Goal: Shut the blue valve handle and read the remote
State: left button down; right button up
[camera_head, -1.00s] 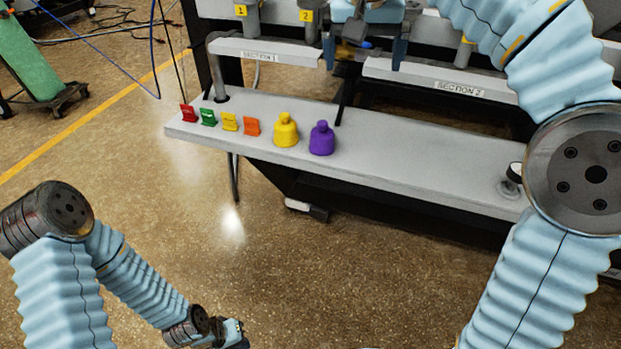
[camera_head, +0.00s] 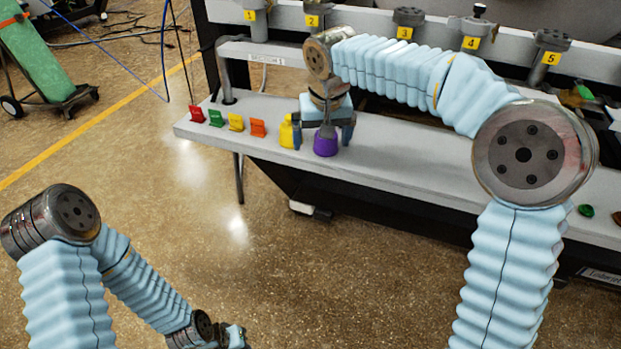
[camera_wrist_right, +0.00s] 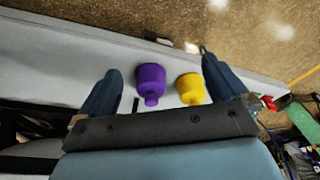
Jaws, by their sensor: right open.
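My right gripper (camera_head: 322,138) is open and points down over the front shelf, near a purple knob-topped object (camera_head: 325,145). In the right wrist view, the purple object (camera_wrist_right: 151,84) and a yellow knob-topped object (camera_wrist_right: 191,88) appear between the open fingers (camera_wrist_right: 158,68); neither is gripped. In the head view, the yellow one (camera_head: 287,133) is partly hidden by a finger. My left gripper (camera_head: 234,338) is low at the bottom edge, and its jaws are too small and cut off to judge. I cannot make out a blue valve handle or a remote.
Several small coloured tags, from red (camera_head: 196,113) to orange (camera_head: 258,127), stand on the left of the grey shelf (camera_head: 400,165). Numbered fixtures line the panel behind, such as number 4 (camera_head: 476,32). A green button (camera_head: 586,210) is at right. The shelf's middle is clear.

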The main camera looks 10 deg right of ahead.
notch_tip(320, 180, down, 11)
jog(key=a+n+y, duration=0.1)
jog(key=a, duration=0.1)
jog(key=shift+s+a+f+g, duration=0.15)
jog(key=shift+a+f+g, duration=0.1)
jog(key=shift+g, duration=0.15)
